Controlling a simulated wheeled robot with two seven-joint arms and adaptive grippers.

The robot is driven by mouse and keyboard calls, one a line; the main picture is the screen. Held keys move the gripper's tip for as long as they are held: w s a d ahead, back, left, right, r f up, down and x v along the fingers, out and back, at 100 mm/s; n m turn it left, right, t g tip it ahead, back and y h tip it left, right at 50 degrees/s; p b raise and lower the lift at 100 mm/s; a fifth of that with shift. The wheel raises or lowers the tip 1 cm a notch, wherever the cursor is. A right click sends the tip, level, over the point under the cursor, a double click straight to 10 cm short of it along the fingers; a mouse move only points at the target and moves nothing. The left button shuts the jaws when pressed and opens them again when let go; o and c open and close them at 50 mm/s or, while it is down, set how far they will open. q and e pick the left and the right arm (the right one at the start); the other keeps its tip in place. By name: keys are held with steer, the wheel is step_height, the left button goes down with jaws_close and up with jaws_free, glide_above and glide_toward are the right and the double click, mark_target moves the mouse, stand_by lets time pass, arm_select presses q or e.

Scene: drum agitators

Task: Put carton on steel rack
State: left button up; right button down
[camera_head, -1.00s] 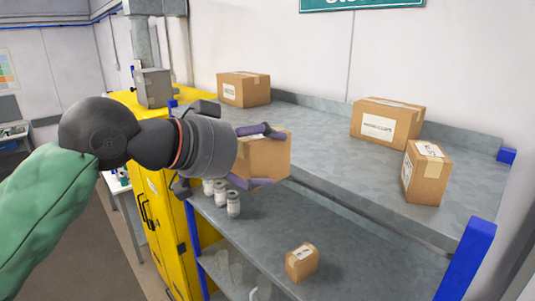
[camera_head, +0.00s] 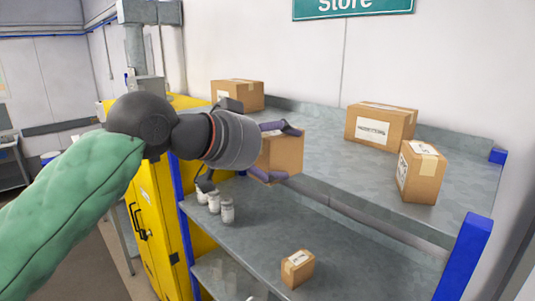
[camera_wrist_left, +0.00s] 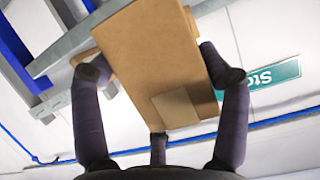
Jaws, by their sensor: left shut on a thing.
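My left gripper (camera_head: 282,152) reaches in from the left in the head view, its dark fingers closed around a brown carton (camera_head: 284,153). The carton is held at the front edge of the rack's top shelf, apparently in front of it; whether it touches the edge cannot be told. In the left wrist view the carton (camera_wrist_left: 150,60) fills the middle between the fingers, with a tape patch near its lower end. The steel rack (camera_head: 330,165) has grey shelves and blue posts. My right gripper is not in view.
On the top shelf stand a carton at the back left (camera_head: 237,95), one at the back right (camera_head: 380,125) and one at the right (camera_head: 421,172). The lower shelf holds a small carton (camera_head: 298,268) and white jars (camera_head: 227,211). A yellow cabinet (camera_head: 155,215) adjoins the rack. The top shelf's middle is clear.

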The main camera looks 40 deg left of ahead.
mark_target(295, 147)
arm_select(q)
steer(key=shift+w+r+x, duration=0.1)
steer(key=shift+r+x, duration=0.1)
steer(key=shift+x, duration=0.65)
steer(key=shift+w+r+x, duration=0.1)
steer(key=shift+r+x, duration=0.1)
steer(key=shift+x, duration=0.7)
steer(key=shift+w+r+x, duration=0.1)
steer(key=shift+r+x, duration=0.05)
steer(key=shift+x, duration=0.7)
steer(key=shift+w+d+p, duration=0.2)
steer(key=shift+w+p, duration=0.2)
steer(key=shift+w, duration=2.35)
steer(key=shift+w+d+p, duration=0.2)
steer(key=shift+w+p, duration=0.7)
steer(key=shift+w, duration=1.85)
steer(key=shift+f+b, duration=0.45)
steer(key=shift+f, duration=0.1)
steer(key=o, duration=1.3)
